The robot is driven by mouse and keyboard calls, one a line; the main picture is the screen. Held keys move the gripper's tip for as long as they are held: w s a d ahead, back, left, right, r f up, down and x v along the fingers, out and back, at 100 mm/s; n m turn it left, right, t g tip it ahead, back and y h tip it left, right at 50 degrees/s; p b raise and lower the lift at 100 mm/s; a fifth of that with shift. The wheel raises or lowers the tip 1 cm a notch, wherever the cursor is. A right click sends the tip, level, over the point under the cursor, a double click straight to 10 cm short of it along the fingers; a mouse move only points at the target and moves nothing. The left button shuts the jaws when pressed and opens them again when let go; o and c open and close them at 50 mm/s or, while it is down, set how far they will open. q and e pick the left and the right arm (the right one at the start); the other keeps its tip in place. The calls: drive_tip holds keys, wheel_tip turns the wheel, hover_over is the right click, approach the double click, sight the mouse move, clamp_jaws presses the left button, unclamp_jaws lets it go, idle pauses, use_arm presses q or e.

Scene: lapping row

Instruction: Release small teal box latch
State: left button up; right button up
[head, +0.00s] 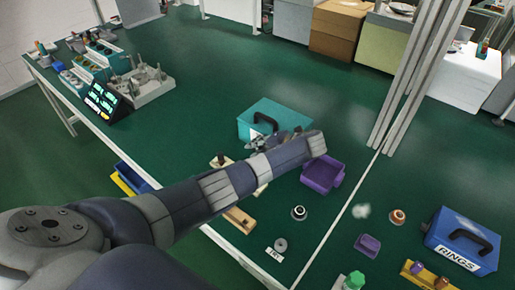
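The small teal box (273,113) stands on the green bench top beyond my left arm, with a black carry handle and part of a white label showing. My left gripper (258,144) is at the front of the box, close to it or touching; I cannot tell which. My arm and gripper cover much of the box's lower front, and I cannot make out the latch. The gripper's fingers are too small and overlapped to tell open from shut. My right gripper is not in view.
A purple bin (322,174) stands just right of my wrist. A blue box labelled RINGS (462,241) is at the right. Small ring parts (299,213) and a purple tray (367,245) lie nearer. Grey posts (410,75) rise at the right.

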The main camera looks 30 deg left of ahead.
use_arm(q)
clamp_jaws()
drive_tip(key=shift+d+f+y, duration=0.1)
drive_tip(key=shift+y, duration=0.4)
drive_tip(key=shift+f+y, duration=0.1)
drive_tip(key=shift+y, duration=0.3)
drive_tip(key=shift+f+t+y+b, duration=0.25)
drive_tip(key=shift+t+y+b, duration=0.05)
drive_tip(key=shift+y+b, duration=0.35)
drive_tip(key=shift+f+y+b, duration=0.1)
drive_tip(key=shift+y+b, duration=0.95)
drive_tip(key=shift+b, duration=0.15)
drive_tip(key=shift+r+y, duration=0.25)
drive_tip(key=shift+y, duration=0.05)
